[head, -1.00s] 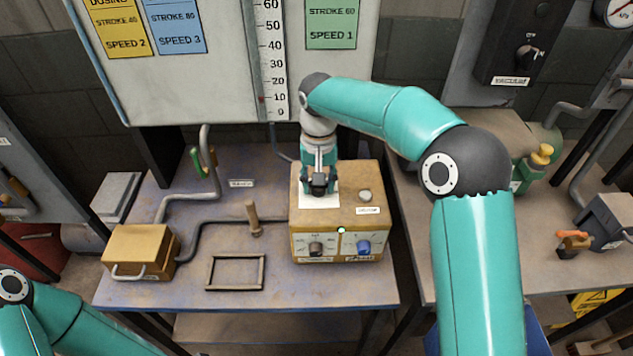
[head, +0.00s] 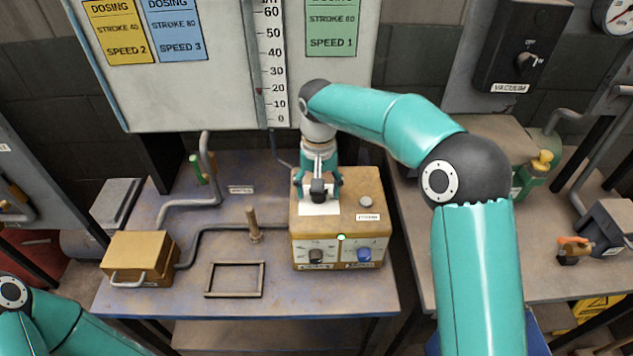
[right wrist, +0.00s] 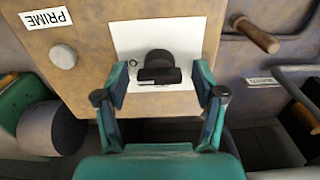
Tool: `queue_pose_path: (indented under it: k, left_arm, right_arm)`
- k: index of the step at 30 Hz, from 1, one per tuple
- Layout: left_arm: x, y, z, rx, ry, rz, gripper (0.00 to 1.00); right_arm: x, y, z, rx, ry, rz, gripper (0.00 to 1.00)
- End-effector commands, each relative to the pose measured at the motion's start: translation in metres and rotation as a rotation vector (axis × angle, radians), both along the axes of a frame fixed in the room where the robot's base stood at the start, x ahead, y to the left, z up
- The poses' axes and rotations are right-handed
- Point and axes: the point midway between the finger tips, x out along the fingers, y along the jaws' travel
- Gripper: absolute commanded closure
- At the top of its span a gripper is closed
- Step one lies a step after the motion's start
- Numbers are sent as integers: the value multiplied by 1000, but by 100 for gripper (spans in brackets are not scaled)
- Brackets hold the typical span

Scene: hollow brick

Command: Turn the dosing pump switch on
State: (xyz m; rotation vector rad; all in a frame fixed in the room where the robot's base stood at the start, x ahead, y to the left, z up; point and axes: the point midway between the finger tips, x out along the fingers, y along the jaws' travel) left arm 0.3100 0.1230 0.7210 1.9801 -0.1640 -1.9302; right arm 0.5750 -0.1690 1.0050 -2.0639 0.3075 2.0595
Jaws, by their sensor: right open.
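The dosing pump is a yellow-brown box (head: 372,188) on the middle table. On its top lies a white plate (head: 320,209), partly hidden by my right gripper. In the right wrist view a black switch lever (right wrist: 160,62) stands on the white plate (right wrist: 200,40), with a small round mark beside it. My right gripper (head: 318,194) is over the plate, open, fingers spread. In the right wrist view the gripper (right wrist: 160,82) has a finger on either side of the switch, with gaps on both sides. My left gripper is out of view; only left arm links show.
A round PRIME button (head: 366,202) is on the pump top. Two knobs (head: 364,254) and a green light (head: 341,237) are on its front. A gauge board (head: 225,90) stands behind.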

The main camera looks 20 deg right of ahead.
Motion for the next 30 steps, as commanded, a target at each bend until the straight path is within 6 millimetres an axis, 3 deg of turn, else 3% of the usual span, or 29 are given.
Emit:
queue_pose_path:
  k: [7, 15, 21, 30]
  left_arm:
    - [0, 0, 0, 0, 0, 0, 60]
    - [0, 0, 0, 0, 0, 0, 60]
    - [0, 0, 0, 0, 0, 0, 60]
    - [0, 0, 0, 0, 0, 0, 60]
  right_arm:
    - [1, 0, 22, 0, -2, 0, 31]
    - [2, 0, 77, 0, -6, 0, 31]
    - [2, 0, 107, 1, -4, 0, 31]
    - [1, 0, 119, 1, -1, 0, 31]
